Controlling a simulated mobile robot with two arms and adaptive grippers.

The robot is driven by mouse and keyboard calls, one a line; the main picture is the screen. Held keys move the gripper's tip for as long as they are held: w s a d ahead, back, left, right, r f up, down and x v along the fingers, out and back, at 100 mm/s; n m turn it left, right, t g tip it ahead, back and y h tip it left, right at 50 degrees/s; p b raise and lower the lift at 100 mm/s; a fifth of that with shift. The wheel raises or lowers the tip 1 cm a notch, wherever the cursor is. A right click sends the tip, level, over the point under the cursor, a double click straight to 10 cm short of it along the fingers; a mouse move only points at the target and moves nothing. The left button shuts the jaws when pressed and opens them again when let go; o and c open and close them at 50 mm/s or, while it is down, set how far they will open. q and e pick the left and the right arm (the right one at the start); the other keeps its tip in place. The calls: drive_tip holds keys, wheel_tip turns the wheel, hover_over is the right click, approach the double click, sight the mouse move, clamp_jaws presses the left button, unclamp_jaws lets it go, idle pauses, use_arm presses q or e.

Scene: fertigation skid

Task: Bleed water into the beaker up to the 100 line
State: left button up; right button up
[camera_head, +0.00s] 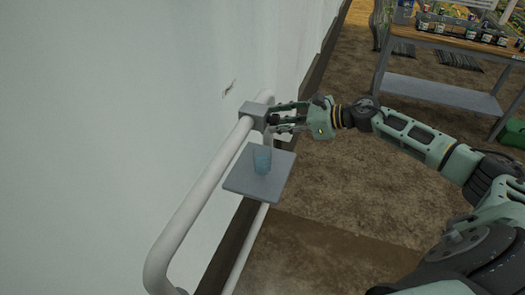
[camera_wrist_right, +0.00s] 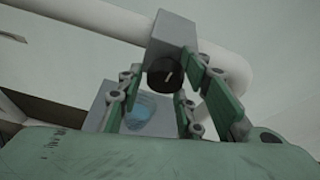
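A small bluish see-through beaker (camera_head: 262,160) stands upright on a grey square plate (camera_head: 245,186) below the pipe. It also shows behind my fingers in the wrist view (camera_wrist_right: 142,108); its marks and water level cannot be read. A grey valve block (camera_head: 253,115) sits on the white pipe, with a dark round knob (camera_wrist_right: 161,73) bearing a short white line. My right gripper (camera_head: 277,118) is at the knob. Its fingers are spread to either side of the knob, apart from each other; no firm contact shows. My left gripper is in no view.
The white pipe (camera_head: 196,195) runs along a pale wall (camera_head: 110,110) at the left. A workbench (camera_head: 440,92) with several small bottles stands at the back right. Brown ground (camera_head: 335,190) lies open between them, and a green object (camera_head: 513,134) sits at the right edge.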

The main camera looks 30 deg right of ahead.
drive_tip(key=o, duration=0.4)
drive_tip(key=shift+s+a+f, duration=0.1)
drive_tip(key=shift+s+a, duration=0.05)
drive_tip(key=shift+c, duration=0.2)
drive_tip(key=shift+d, duration=0.2)
drive_tip(key=shift+v, duration=5.8)
